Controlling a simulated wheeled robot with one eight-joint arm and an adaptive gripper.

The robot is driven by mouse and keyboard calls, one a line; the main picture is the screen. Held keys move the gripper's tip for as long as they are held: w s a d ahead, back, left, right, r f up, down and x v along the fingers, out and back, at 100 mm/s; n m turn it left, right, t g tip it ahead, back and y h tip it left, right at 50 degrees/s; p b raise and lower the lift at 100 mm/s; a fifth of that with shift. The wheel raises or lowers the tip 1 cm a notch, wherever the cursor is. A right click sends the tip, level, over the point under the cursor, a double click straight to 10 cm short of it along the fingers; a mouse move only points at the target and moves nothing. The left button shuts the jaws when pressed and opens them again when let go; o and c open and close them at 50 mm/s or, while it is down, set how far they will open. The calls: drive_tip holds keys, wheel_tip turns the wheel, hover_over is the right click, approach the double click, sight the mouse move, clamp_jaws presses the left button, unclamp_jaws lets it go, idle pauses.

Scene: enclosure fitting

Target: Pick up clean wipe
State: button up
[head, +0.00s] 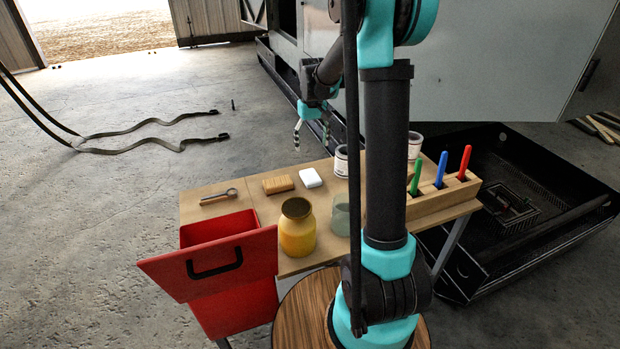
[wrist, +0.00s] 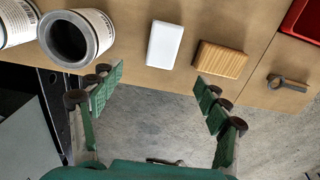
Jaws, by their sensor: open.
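A small white block (head: 310,178), the likely clean wipe, lies flat on the wooden table near its far edge. It also shows in the wrist view (wrist: 165,44), just beyond the fingertips and between their lines. My gripper (head: 312,138) is open and empty, pointing down above and behind the table's far edge. In the wrist view the fingers of my gripper (wrist: 158,80) are spread wide, with table edge and floor between them. Nothing touches the white block.
A wooden block (head: 278,184) lies left of the white block, with a small tool (head: 219,196) further left. Cans (head: 341,162) stand to its right.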

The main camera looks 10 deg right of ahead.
hover_over(310, 175)
drive_tip(key=f, duration=0.8)
drive_tip(key=shift+w+d, duration=0.15)
drive_tip(key=shift+d, duration=0.25)
drive_tip(key=shift+s+a+f, duration=0.1)
drive_tip(key=shift+a+f, duration=0.05)
drive_tip(key=shift+f, duration=1.15)
drive_tip(key=shift+s+a+f, duration=0.1)
drive_tip(key=shift+a+f, duration=0.05)
drive_tip(key=shift+f, duration=1.15)
drive_tip(key=c, duration=1)
